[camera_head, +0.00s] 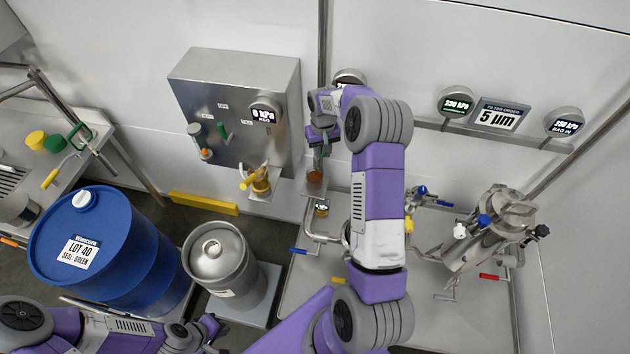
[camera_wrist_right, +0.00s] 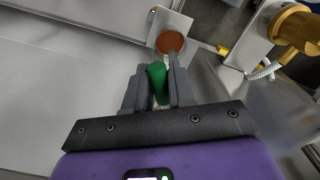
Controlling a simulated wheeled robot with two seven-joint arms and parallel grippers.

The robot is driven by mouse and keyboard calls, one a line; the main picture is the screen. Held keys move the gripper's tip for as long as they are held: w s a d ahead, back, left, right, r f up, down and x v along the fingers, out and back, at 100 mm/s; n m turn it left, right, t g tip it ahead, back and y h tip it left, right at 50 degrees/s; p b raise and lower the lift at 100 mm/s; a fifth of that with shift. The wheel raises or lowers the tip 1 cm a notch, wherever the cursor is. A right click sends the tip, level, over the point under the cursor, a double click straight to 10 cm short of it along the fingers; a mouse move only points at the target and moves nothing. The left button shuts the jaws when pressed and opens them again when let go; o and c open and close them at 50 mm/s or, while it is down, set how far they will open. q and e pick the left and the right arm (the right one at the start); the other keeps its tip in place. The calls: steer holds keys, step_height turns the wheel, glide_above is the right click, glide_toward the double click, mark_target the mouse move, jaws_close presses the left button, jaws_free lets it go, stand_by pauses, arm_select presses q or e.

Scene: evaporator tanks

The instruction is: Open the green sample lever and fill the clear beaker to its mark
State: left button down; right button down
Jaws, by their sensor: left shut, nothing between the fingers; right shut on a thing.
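My right gripper (camera_head: 319,145) is shut on the green sample lever (camera_wrist_right: 157,80), which shows between its fingers (camera_wrist_right: 158,88) in the wrist view. In the head view the lever is mostly hidden by the gripper. The beaker (camera_head: 315,179) stands on a small metal shelf just below the right gripper, with orange-brown liquid showing in it. From above in the wrist view it is a round brown shape (camera_wrist_right: 170,43) just beyond the fingertips. I cannot make out its mark or the liquid level against it. My left gripper (camera_head: 208,330) is shut and empty at the bottom left.
A blue drum (camera_head: 125,270) and a steel keg (camera_head: 235,275) stand left of centre. A grey wall panel (camera_head: 235,100) with a brass valve (camera_head: 261,182) is left of the right gripper. A steel filter housing (camera_head: 490,235) with coloured levers stands at right.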

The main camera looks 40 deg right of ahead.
steer(key=m, duration=0.2)
steer(key=w+a+m, duration=0.1)
steer(key=m, duration=0.1)
steer(key=a+m, duration=0.1)
steer(key=m, duration=0.1)
steer(key=shift+w, duration=0.35)
steer(key=c, duration=0.9)
jaws_free()
steer(key=shift+a, duration=0.1)
steer(key=shift+o, duration=0.2)
steer(key=shift+s, duration=0.1)
step_height(320, 180, up, 8)
steer(key=shift+f, duration=0.2)
